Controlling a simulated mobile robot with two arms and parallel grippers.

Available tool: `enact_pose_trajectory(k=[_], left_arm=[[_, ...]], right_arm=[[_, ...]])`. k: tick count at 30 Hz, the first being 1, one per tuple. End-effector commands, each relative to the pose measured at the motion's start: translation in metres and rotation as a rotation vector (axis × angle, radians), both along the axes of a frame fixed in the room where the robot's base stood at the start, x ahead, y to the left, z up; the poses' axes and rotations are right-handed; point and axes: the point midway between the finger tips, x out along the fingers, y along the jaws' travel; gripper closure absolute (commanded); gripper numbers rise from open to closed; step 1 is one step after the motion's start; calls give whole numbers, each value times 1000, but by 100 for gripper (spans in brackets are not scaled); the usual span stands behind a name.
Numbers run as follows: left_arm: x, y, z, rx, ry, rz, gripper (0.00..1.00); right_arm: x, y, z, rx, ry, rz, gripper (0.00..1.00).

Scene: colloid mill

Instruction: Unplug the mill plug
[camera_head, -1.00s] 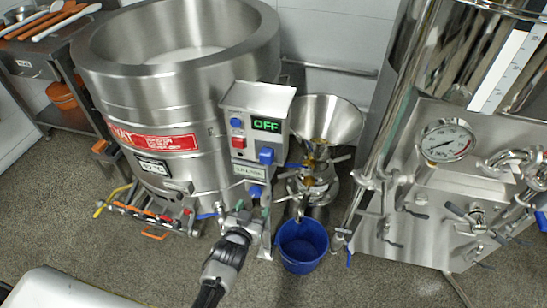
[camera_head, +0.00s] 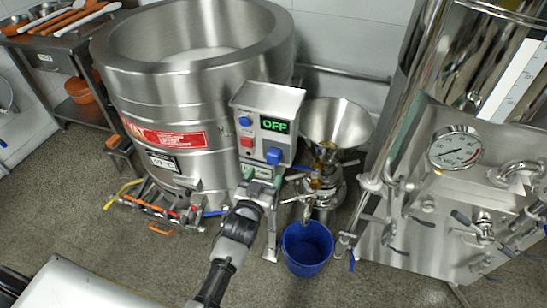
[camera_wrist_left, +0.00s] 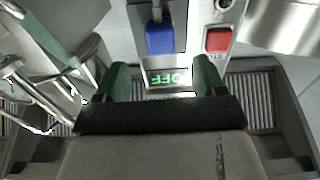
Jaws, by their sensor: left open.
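The grey control box (camera_head: 268,104) stands on a post in front of the kettle. A blue plug (camera_head: 274,156) sits in its front below the green OFF display (camera_head: 276,125). In the left wrist view the blue plug (camera_wrist_left: 159,38) shows upside down, with the display (camera_wrist_left: 168,80) between my fingers. My left gripper (camera_head: 262,177) is open and empty. In the head view it is just below the blue plug, apart from it. The mill with its steel hopper (camera_head: 337,122) stands right of the box. My right gripper is not in view.
A red button (camera_head: 247,142) and a blue knob (camera_head: 246,121) sit left of the plug. A large steel kettle (camera_head: 165,110) stands behind the box. A blue bucket (camera_head: 307,248) is on the floor below the mill. A steel machine with a gauge (camera_head: 454,148) is at the right.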

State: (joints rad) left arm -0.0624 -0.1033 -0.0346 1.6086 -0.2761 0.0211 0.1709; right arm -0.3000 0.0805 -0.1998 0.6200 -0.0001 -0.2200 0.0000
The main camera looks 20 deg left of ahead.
Motion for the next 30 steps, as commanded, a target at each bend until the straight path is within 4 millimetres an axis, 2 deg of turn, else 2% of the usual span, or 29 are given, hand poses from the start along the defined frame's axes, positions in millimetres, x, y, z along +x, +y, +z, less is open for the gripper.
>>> enact_pose_trajectory(k=[7,15,21,30], left_arm=[[37,-1,-3,2,-4,-1,30],[67,-2,-1,0,-2,0,30],[76,-2,0,-1,-1,0,30],[76,-3,0,0,0,0,30]], right_arm=[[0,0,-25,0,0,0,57],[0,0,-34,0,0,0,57],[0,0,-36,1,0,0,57],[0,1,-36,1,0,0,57]])
